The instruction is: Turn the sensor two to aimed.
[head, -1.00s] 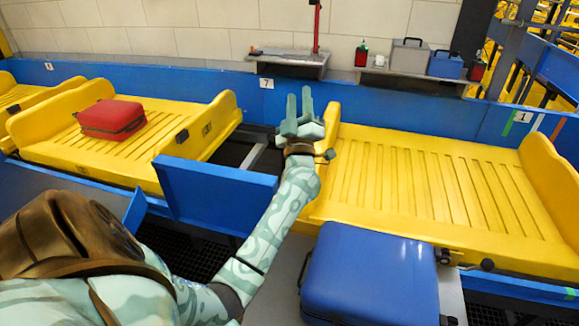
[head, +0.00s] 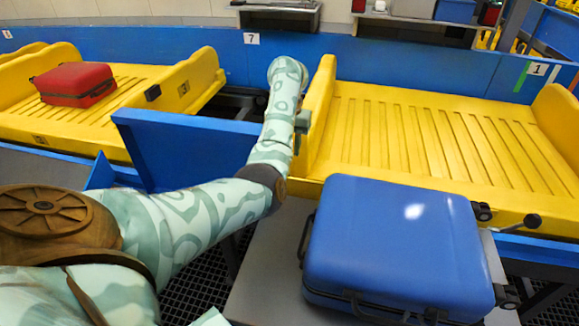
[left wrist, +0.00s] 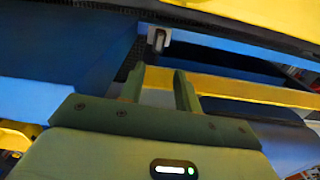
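I can read no label saying sensor two. A small dark sensor-like box (head: 153,92) is on the end wall of the left yellow tray. A small grey fitting (head: 302,122) shows beside my left arm at the left wall of the right yellow tray, partly hidden. In the left wrist view, a grey bracket with a dark pin (left wrist: 158,40) lies ahead of my left gripper (left wrist: 159,88). Its two fingers are apart, with nothing between them. My right gripper is out of view.
A blue suitcase (head: 395,240) lies on a grey platform (head: 262,270) in front. A dark knob (head: 483,211) and lever (head: 533,220) are right of it. A red suitcase (head: 75,83) lies on the left tray. A blue panel (head: 185,150) stands left of my arm.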

